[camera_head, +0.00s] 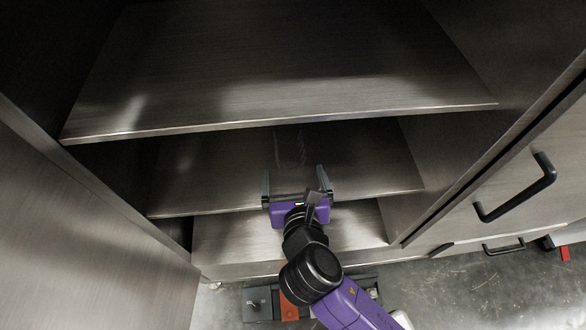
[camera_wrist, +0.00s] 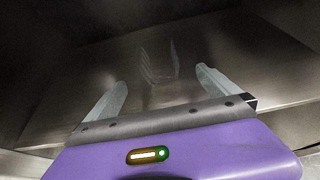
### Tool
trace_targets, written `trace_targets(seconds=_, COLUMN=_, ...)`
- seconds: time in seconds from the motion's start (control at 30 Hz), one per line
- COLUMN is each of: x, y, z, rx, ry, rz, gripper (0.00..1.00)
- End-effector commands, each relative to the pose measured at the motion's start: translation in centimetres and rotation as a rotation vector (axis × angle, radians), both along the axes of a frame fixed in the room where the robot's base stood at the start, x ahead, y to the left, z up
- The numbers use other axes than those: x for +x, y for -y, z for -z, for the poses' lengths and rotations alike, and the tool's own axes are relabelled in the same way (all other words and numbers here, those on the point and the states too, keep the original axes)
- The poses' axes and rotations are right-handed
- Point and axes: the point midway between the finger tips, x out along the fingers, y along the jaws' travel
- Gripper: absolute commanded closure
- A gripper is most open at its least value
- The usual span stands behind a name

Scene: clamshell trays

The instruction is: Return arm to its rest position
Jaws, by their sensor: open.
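My gripper (camera_head: 296,184) is purple with two grey fingers spread apart, and nothing is between them. It reaches to the middle shelf (camera_head: 366,170) of a dark wood-grain cabinet, with its fingers over the shelf's front part. In the wrist view my gripper (camera_wrist: 160,92) points into the shelf space. A faint, clear ribbed object, perhaps a clamshell tray (camera_wrist: 159,65), lies on the shelf beyond the fingertips. It also shows faintly in the head view (camera_head: 290,148), apart from the fingers.
An upper shelf (camera_head: 290,75) overhangs the middle one, and a lower shelf (camera_head: 230,240) lies beneath. A cabinet door (camera_head: 90,220) stands open at left. Drawers with black handles (camera_head: 515,190) are at right. Grey floor (camera_head: 480,290) shows at lower right.

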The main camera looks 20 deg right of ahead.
Motion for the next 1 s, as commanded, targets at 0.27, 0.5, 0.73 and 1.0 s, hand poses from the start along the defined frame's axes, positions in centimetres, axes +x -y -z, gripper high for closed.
trace_targets(seconds=0.27, x=0.0, y=0.0, z=0.0, rx=0.000, ry=0.000, rz=0.000, gripper=0.00)
trace_targets(seconds=0.5, x=0.0, y=0.0, z=0.0, rx=0.004, ry=0.001, rz=0.002, gripper=0.00)
trace_targets(seconds=0.73, x=0.7, y=-1.4, z=-0.8, rx=0.232, ry=0.101, rz=0.030, gripper=0.00)
trace_targets(seconds=1.0, x=-0.1, y=-5.6, z=-3.3, rx=0.936, ry=0.264, rz=0.033, gripper=0.00)
